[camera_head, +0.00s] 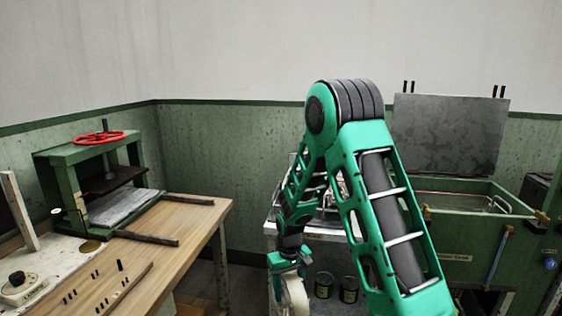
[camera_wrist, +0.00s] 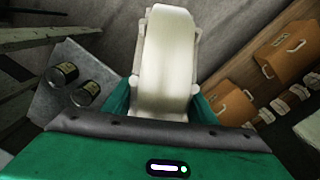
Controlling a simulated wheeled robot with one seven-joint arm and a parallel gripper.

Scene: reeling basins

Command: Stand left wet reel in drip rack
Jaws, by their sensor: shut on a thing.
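My gripper (camera_head: 289,266) hangs low in the middle of the head view, below the green arm. It is shut on a pale cream reel (camera_head: 296,294), whose lower part runs out of the picture. In the wrist view the reel (camera_wrist: 167,50) stands up between the two fingers of my gripper (camera_wrist: 166,95), its broad curved face towards the camera. I cannot make out a drip rack for certain; my arm covers much of the middle. Whether the held reel is wet or the left one cannot be told.
A wooden bench (camera_head: 185,232) with a green press (camera_head: 98,170) stands at left. A green tank (camera_head: 465,243) with a raised grey lid (camera_head: 449,135) is at right. Cans (camera_head: 323,285) sit low behind my arm. The wrist view shows orange-brown cases (camera_wrist: 284,50) at right.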

